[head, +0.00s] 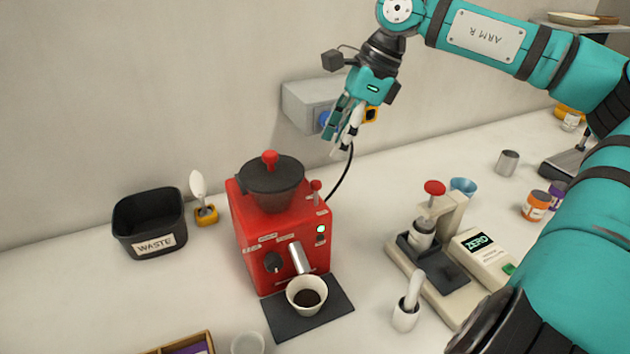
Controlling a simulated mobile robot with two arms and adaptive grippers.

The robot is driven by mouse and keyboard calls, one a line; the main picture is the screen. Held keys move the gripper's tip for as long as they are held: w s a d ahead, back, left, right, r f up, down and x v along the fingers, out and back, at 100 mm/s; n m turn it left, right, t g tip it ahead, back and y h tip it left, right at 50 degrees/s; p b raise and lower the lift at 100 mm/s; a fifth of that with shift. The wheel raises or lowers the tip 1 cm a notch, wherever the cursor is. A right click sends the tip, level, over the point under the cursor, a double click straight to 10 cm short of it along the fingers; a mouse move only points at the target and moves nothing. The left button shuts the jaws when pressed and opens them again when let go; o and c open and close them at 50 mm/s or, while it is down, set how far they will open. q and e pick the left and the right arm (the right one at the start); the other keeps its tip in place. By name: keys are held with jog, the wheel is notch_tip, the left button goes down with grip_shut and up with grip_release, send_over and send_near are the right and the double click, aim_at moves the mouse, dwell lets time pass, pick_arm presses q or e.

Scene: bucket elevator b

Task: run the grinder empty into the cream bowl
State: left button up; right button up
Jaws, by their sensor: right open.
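The red grinder (248,235) stands on the counter with a dark lidded hopper (270,188) on top and a metal spout (299,258) on its front. A small indicator on its front is lit white-green. The cream bowl (322,290) sits on a dark mat (283,322) under the spout, with dark grounds in it. My right gripper (342,142) is open and empty. It points down, above and to the right of the grinder, in front of the grey wall box (307,102) with a blue socket. My left gripper is not in view.
A black cable (345,178) runs behind the grinder.

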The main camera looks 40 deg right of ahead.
aim_at(316, 182)
jog(key=p+x, duration=0.1)
jog(key=x, duration=0.9)
jog(key=shift+f, duration=0.2)
grip_shut()
